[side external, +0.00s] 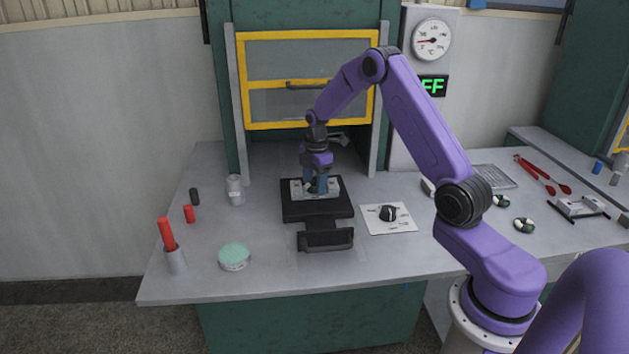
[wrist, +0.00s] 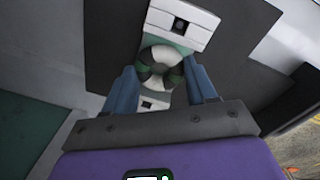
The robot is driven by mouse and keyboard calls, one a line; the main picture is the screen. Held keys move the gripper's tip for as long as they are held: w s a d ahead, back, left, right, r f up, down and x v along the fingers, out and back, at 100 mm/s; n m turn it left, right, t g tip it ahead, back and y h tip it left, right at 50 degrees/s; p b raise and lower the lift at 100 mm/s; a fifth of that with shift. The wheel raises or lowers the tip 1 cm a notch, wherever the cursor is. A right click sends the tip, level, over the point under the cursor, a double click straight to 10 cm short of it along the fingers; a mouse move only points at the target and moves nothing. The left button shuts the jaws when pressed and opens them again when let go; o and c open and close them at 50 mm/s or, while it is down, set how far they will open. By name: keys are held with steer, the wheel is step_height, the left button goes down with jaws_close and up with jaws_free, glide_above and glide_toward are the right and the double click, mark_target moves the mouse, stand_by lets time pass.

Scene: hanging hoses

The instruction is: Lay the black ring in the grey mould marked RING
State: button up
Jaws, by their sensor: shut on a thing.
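The ring (wrist: 160,67) is round, with dark, pale and greenish patches, and lies between the blue fingers in the wrist view. My gripper (wrist: 160,84) is shut on it, one finger on each side. In the side view my gripper (side external: 318,190) points down at the pale grey mould (side external: 298,190), and the fingers hide the ring. The mould (wrist: 182,25) shows beyond and below the ring in the wrist view. I cannot tell if the ring touches it. No RING marking is readable.
The mould sits on a black plate (side external: 303,212) with a front handle (side external: 326,240), before a yellow-framed door (side external: 307,80). Two round patterned pieces (side external: 523,225) (side external: 501,201) and red tongs (side external: 540,175) lie further right. A green-topped tin (side external: 234,257) is at front left.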

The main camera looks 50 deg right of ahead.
steer(key=shift+f, duration=0.15)
steer(key=o, duration=1)
steer(key=shift+o, duration=0.2)
step_height(320, 180, up, 12)
steer(key=f, duration=0.1)
steer(key=s+a+r, duration=0.2)
steer(key=a, duration=0.4)
steer(key=s+a+r, duration=0.1)
steer(key=s+a, duration=0.2)
steer(key=a, duration=0.4)
steer(key=s+a+r+m, duration=0.1)
steer(key=s+a+r, duration=0.1)
steer(key=s+a, duration=0.85)
steer(key=s+f+m, duration=0.1)
steer(key=s+f, duration=0.1)
steer(key=s, duration=2)
steer(key=shift+s+a+f+g+y, duration=0.25)
steer(key=shift+a+g+y, duration=0.05)
steer(key=shift+a, duration=0.1)
